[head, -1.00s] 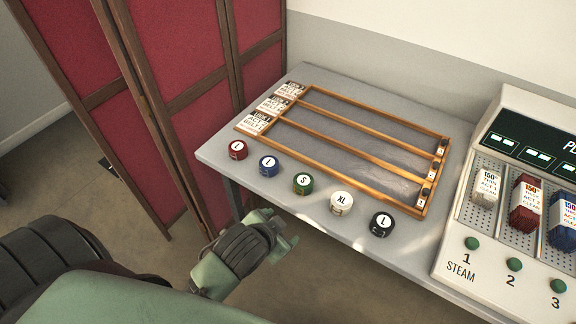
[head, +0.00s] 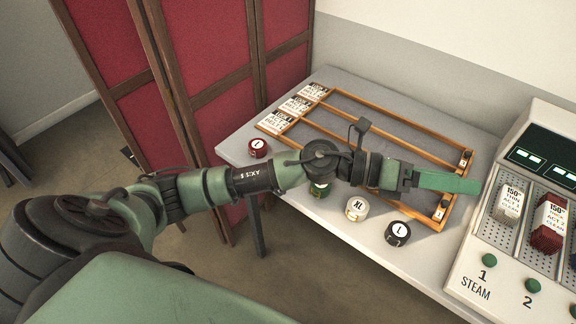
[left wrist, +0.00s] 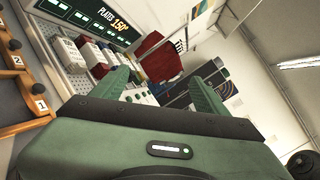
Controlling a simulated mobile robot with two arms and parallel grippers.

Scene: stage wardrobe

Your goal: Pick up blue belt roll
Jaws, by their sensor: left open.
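The blue belt roll is not visible now; my left arm lies over the row of rolls where it stood. My left gripper (head: 452,183) is stretched out to the right above the wooden rack, beyond the rolls, pointing toward the steam machine. In the left wrist view its two green fingers (left wrist: 160,95) are apart with nothing between them. The red roll (head: 258,148), the partly covered green roll (head: 320,190), the white XL roll (head: 357,208) and the black roll (head: 398,233) stand along the table's front edge. My right gripper is not in view.
The wooden rack (head: 268,128) with three labelled lanes lies on the grey table (head: 320,247). The steam machine (head: 480,270) stands at the right, holding packets; it also shows in the left wrist view (left wrist: 62,52). A red folding screen (head: 220,115) stands left of the table.

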